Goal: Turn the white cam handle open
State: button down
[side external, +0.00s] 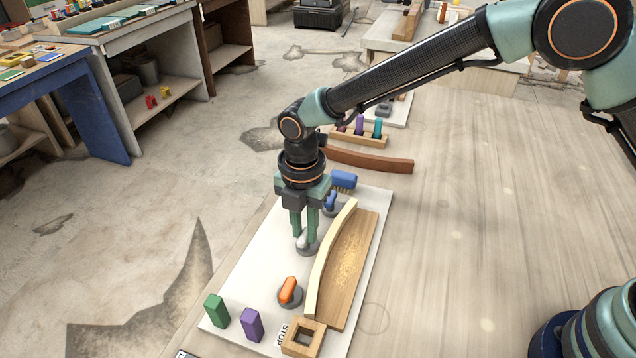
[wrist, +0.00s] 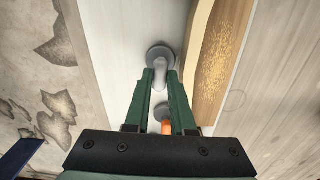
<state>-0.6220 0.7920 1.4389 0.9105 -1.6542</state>
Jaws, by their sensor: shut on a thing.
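The white cam handle (side external: 302,240) stands on a round grey base on the white board (side external: 252,253), just left of the curved pale strip (side external: 328,262). My gripper (side external: 303,232) points down over it and is shut on the handle, with a green finger on each side. In the wrist view the white handle (wrist: 160,72) shows between the fingertips (wrist: 160,82), its grey disc (wrist: 159,54) just beyond them. An orange handle (side external: 289,290) on a grey base is nearer the camera, and a blue handle (side external: 330,201) is farther back. Part of the white handle is hidden by the fingers.
A wooden board (side external: 349,270) with yellowish grain lies right of the curved strip. A green block (side external: 216,310), a purple block (side external: 251,325) and a square wooden frame (side external: 303,338) sit at the near end.

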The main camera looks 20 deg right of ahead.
aim_at(304, 233)
jog(key=shift+n, duration=0.6)
jog(key=c, duration=0.8)
grip_release()
jog(key=shift+o, duration=0.2)
notch_tip(304, 233, up, 12)
jog(key=shift+r, duration=0.1)
